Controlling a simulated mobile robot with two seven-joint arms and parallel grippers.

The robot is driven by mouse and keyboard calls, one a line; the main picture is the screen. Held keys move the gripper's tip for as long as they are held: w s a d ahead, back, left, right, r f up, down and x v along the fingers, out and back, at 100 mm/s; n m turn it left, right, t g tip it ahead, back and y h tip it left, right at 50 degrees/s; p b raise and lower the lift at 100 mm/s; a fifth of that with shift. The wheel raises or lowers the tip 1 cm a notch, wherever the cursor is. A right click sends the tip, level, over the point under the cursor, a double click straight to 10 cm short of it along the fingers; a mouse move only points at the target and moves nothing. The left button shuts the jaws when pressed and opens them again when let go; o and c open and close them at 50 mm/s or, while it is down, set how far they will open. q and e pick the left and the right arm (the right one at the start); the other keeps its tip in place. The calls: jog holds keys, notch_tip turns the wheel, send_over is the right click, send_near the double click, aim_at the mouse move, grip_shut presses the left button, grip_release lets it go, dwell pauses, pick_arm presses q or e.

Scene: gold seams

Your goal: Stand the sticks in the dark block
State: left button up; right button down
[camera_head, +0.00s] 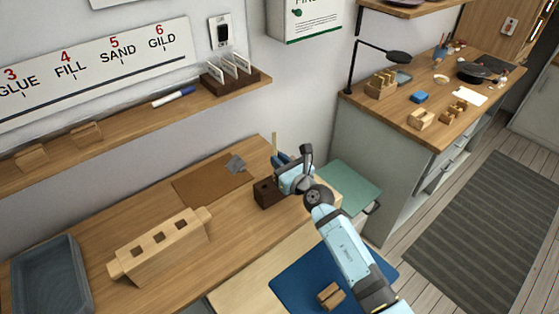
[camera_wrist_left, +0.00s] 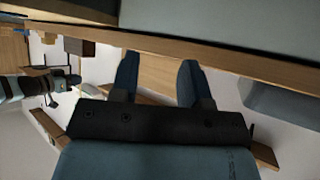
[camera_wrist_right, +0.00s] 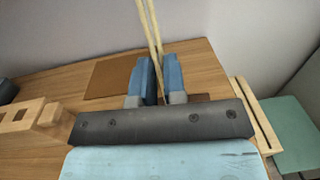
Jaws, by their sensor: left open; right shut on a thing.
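The dark block (camera_head: 265,193) stands on the wooden worktop, with a hole showing in its top. My right gripper (camera_head: 281,160) is just above and behind it, shut on a thin pale stick (camera_head: 275,142). In the right wrist view, two thin sticks (camera_wrist_right: 149,25) rise close together from between the fingers (camera_wrist_right: 160,80). Their lower ends are hidden, so I cannot tell whether either is in the block. My left gripper (camera_wrist_left: 158,80) is open with nothing between its fingers; it is outside the head view.
A pale wooden block with square holes (camera_head: 160,246) lies left on the worktop, beside a grey-blue tray (camera_head: 50,275). A blue mat (camera_head: 300,278) is in front. A shelf (camera_head: 120,127) runs along the wall.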

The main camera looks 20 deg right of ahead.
jog(key=shift+f, duration=0.35)
jog(key=c, duration=1.1)
grip_release()
jog(key=shift+s, duration=0.15)
jog(key=p+v, duration=0.1)
jog(key=v, duration=0.7)
jog(key=shift+s+d+p, duration=0.2)
jog(key=shift+s+p, duration=0.1)
jog(key=shift+s, duration=0.05)
